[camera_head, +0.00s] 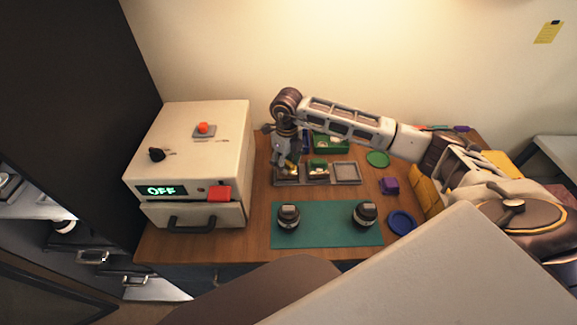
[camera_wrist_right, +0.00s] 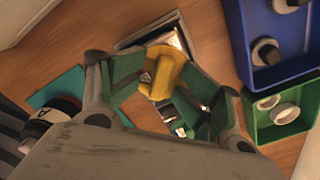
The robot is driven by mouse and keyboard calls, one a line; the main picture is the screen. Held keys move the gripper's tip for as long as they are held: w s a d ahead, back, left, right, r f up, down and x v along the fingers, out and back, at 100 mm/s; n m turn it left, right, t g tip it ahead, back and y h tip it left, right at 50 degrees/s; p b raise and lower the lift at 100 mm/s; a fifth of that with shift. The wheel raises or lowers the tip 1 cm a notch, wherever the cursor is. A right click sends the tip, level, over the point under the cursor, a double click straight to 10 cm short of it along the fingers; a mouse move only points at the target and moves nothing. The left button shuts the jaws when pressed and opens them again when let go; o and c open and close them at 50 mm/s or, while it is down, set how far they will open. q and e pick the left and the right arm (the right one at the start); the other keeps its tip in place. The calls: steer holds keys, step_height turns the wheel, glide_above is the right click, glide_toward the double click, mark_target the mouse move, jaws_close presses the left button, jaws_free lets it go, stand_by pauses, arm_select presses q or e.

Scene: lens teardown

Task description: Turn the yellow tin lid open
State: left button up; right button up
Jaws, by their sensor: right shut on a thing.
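My right gripper (camera_head: 287,164) reaches down over the left compartment of the grey tray (camera_head: 347,173). In the right wrist view my right gripper (camera_wrist_right: 165,82) is shut on the yellow tin lid (camera_wrist_right: 161,75), with a green-padded finger on each side. A little of the yellow also shows in the head view (camera_head: 290,165), mostly hidden by the gripper. Whether the lid is turned, or what lies under it, I cannot tell. My left gripper is not in view.
A small green-topped item (camera_head: 318,165) sits in the tray's middle compartment; the right one looks empty. A blue bin (camera_wrist_right: 242,45) and green bin (camera_wrist_right: 272,137) stand close by. Two dark lens parts stand on the green mat (camera_head: 325,232). A cream machine (camera_head: 195,150) reading OFF stands left.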

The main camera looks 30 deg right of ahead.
steer(key=n, duration=0.1)
steer(key=n+b, duration=0.1)
steer(key=n, duration=0.1)
steer(key=shift+s+f, duration=0.15)
steer(key=shift+f, duration=0.2)
steer(key=shift+b, duration=0.3)
steer(key=shift+r, duration=0.1)
steer(key=shift+n, duration=0.3)
steer(key=shift+d+n+b, duration=0.15)
steer(key=shift+n+b, duration=0.5)
steer(key=shift+n, duration=0.25)
steer(key=shift+c, duration=0.4)
steer(key=shift+o, duration=0.2)
steer(key=shift+n+b, duration=0.5)
steer(key=shift+n, duration=0.4)
steer(key=shift+n+b, duration=0.5)
steer(key=shift+n, duration=0.6)
steer(key=shift+r, duration=0.1)
steer(key=shift+c, duration=0.3)
